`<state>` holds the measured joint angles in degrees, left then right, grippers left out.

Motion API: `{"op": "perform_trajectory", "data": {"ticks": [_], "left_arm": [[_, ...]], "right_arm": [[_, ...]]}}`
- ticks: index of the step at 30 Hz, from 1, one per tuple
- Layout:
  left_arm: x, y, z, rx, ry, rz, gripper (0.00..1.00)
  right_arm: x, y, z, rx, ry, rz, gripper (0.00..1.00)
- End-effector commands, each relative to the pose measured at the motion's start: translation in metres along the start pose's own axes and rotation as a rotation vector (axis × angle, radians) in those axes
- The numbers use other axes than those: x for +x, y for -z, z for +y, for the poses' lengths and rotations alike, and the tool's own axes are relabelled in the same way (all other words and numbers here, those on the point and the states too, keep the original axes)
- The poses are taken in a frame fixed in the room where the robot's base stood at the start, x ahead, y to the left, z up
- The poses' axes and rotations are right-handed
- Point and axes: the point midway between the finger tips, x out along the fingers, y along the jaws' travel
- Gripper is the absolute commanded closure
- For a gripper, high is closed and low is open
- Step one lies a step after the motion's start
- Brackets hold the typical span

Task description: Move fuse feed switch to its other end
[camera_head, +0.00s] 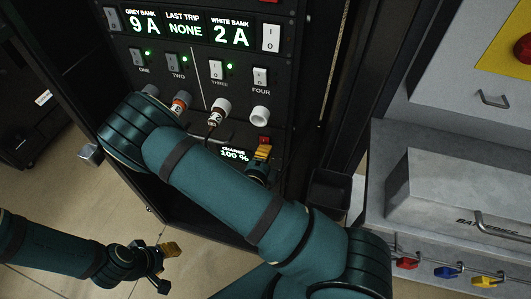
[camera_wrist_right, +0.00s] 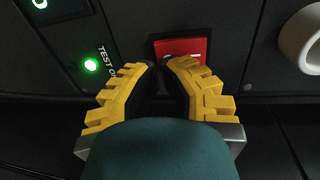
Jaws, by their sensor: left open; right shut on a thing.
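A red switch (camera_head: 263,139) sits low on the dark rack panel, right of the "100 %" display; no label naming it as the fuse feed switch is readable. In the right wrist view the red switch (camera_wrist_right: 182,47) shows behind my right gripper's fingertips, which cover its lower part. My right gripper (camera_head: 262,153), with yellow fingers, is at the panel just below the switch. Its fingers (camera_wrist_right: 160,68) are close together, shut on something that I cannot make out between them. My left gripper (camera_head: 168,256) is open and empty, low over the floor at the left.
My right arm crosses the panel's lower part. A grey cabinet (camera_head: 440,190) with a handle and coloured plugs (camera_head: 446,272) stands at the right. A green lamp (camera_wrist_right: 90,65) glows beside "TEST O".

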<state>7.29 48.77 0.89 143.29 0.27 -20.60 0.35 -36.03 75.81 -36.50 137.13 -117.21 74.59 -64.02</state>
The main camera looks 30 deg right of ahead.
Motion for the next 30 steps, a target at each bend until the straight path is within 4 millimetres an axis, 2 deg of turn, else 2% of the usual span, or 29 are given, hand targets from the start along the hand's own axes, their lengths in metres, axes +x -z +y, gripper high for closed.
{"op": "perform_trajectory", "data": {"ticks": [11, 21, 30], "left_arm": [[0.0, 0.0, 0.0, 0.0, 0.0, 0.0, 0.53], [0.009, -0.004, -0.004, 0.002, -0.001, -0.009, 0.53], [0.007, -0.004, -0.003, 0.002, -0.001, -0.008, 0.53]], "right_arm": [[0.002, 0.0, 0.0, 0.0, 0.004, 0.001, 1.0], [0.015, 0.0, 0.003, -0.001, 0.198, 0.001, 1.0], [0.012, -0.001, 0.002, 0.001, 0.193, 0.002, 1.0]]}}
